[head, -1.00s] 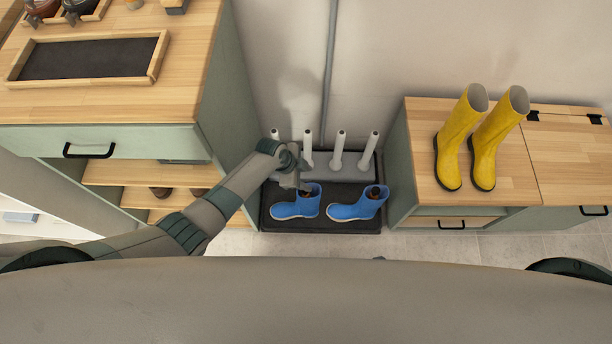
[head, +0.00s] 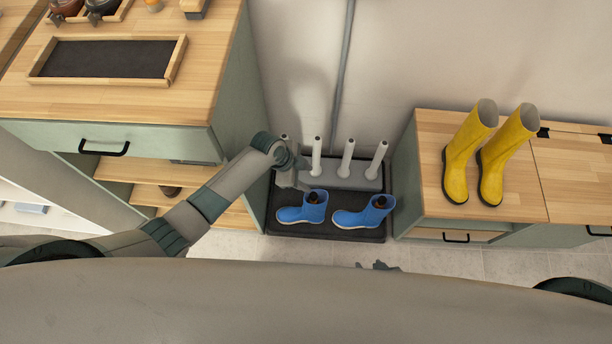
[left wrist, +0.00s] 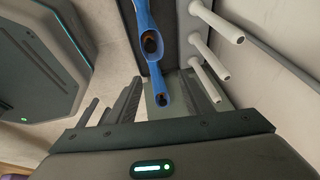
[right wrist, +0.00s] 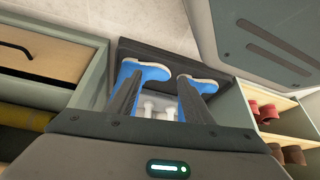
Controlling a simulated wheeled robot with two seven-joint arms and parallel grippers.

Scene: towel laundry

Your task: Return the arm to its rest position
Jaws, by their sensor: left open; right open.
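Two blue boots stand side by side on a dark tray (head: 325,232), the left boot (head: 303,209) and the right boot (head: 365,213). My left gripper (head: 303,187) is open just above and behind the left boot; whether it touches cannot be told. In the left wrist view its open fingers (left wrist: 165,95) have both boots (left wrist: 143,22) beyond them, with nothing clearly held. My right gripper (head: 378,266) barely shows past my body's front edge. In the right wrist view it is open and empty (right wrist: 158,95), with the boots (right wrist: 152,70) beyond the fingers.
A grey rack with several upright pegs (head: 347,158) stands behind the boots. Yellow boots (head: 462,160) stand on the low wooden cabinet (head: 522,180) at right. A taller green counter (head: 110,105) with open shelves is close on my left arm's side. Floor in front is clear.

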